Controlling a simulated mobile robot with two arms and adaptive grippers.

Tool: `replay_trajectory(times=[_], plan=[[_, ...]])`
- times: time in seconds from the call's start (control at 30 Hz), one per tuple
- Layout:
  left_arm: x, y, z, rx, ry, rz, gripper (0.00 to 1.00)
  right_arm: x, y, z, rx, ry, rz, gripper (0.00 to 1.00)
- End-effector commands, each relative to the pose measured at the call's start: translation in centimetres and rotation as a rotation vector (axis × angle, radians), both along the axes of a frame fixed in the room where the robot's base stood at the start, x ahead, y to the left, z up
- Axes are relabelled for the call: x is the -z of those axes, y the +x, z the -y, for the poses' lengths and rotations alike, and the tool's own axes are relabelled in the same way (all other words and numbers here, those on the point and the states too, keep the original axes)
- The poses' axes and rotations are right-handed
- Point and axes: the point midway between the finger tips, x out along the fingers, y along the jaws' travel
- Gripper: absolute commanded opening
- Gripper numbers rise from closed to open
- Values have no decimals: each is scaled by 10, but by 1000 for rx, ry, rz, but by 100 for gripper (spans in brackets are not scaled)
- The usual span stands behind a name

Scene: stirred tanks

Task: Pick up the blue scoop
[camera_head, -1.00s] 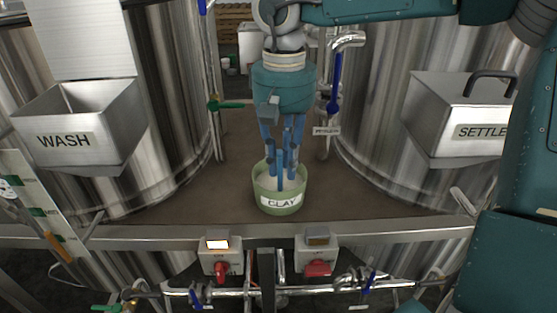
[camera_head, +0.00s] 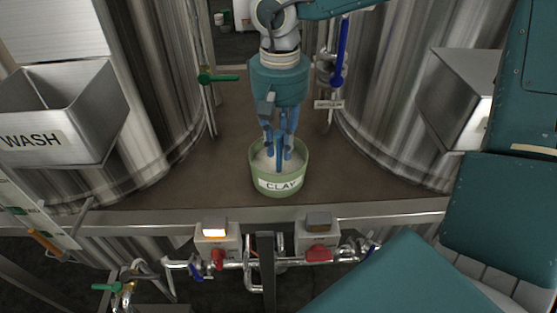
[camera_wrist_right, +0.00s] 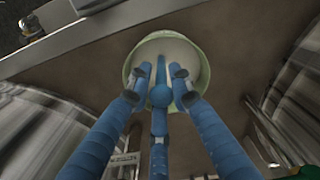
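The blue scoop (camera_wrist_right: 160,70) stands in a green bucket (camera_head: 279,184) labelled CLAY, which holds pale powder. The scoop's narrow handle points up; its lower part is hidden in the powder. My right gripper (camera_head: 279,152) points down over the bucket, its blue fingers around the handle. In the right wrist view, two fingertips of this gripper (camera_wrist_right: 160,72) lie either side of the handle with a narrow gap on each side, and the third finger is behind it. It looks open. My left gripper is not in view.
Steel tanks flank the brown platform. A WASH hopper (camera_head: 60,120) is at left and another steel box (camera_head: 455,100) at right. A green-handled valve (camera_head: 218,78) and a blue-handled valve (camera_head: 340,50) stand behind the bucket. Switch boxes (camera_head: 217,236) sit below the front edge.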

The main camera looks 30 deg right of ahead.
Motion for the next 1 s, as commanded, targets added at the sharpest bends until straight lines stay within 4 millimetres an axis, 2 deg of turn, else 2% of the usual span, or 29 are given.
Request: replay_trajectory(times=[0.17, 0.27, 0.43, 0.67, 0.7, 0.8, 1.0], plan=[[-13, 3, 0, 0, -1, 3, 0, 15, -3, -2, -2, -2, -7, 20], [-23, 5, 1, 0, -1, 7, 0, 30, -3, -4, -2, -2, -7, 20], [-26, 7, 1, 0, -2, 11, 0, 51, -2, -4, -1, 0, -3, 20], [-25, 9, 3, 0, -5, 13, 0, 54, -2, -4, -1, 1, 0, 20], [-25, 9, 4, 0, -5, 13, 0, 54, -2, -4, -1, 1, 0, 18], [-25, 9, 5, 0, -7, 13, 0, 54, -2, -4, -1, 1, 0, 0], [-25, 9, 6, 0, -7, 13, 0, 54, -1, -4, -1, 1, 0, 0]])
